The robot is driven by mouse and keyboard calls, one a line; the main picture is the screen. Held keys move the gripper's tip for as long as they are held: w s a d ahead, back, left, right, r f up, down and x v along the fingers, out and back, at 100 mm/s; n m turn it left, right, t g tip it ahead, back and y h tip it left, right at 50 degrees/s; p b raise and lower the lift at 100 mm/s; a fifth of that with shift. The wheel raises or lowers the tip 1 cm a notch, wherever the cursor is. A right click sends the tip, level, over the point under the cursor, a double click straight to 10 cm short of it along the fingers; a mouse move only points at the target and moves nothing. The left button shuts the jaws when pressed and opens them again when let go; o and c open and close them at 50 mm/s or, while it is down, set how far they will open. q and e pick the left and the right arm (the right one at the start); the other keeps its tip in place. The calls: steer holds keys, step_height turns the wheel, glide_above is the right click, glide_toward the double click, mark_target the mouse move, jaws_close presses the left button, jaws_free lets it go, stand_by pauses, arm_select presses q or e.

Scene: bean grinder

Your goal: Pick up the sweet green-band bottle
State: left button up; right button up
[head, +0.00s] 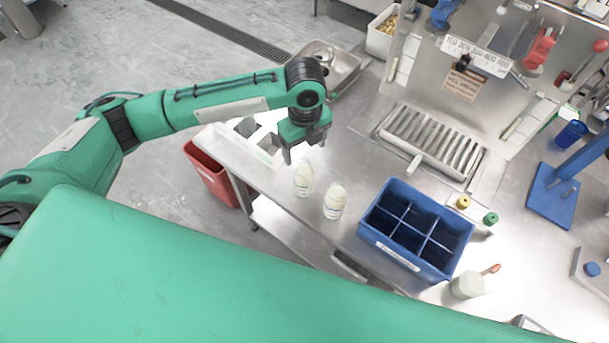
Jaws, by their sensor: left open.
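Two pale bottles stand upright on the steel table (290,208). One bottle (304,181) is nearer my gripper, and the other bottle (334,203) stands just to its right and nearer me. Their labels are too small to read, and I cannot make out a green band on either. My left gripper (306,151) points down with its fingers apart and nothing between them. It appears just above and behind the nearer bottle, apart from it. My right gripper is not in view.
A blue divided crate (372,235) stands right of the bottles. A yellow knob (463,202) and a green knob (490,218) lie beyond it. A white container (467,285) is at the near right. White bins (262,150) stand left of the gripper. A ribbed drain tray (432,138) is behind.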

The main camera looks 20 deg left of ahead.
mark_target(305, 159)
arm_select(q)
step_height(305, 159, down, 4)
steer(key=shift+w+r+p, duration=0.1)
steer(key=shift+p, duration=0.2)
steer(key=shift+f+p, duration=0.35)
steer(key=shift+f, duration=0.15)
steer(key=f+p, duration=0.1)
steer(key=f, duration=0.1)
steer(key=s+f+p, duration=0.1)
steer(key=f, duration=0.1)
steer(key=shift+f, duration=0.15)
steer(key=shift+w+f, duration=0.1)
steer(key=shift+f, duration=0.1)
steer(key=c, duration=1.1)
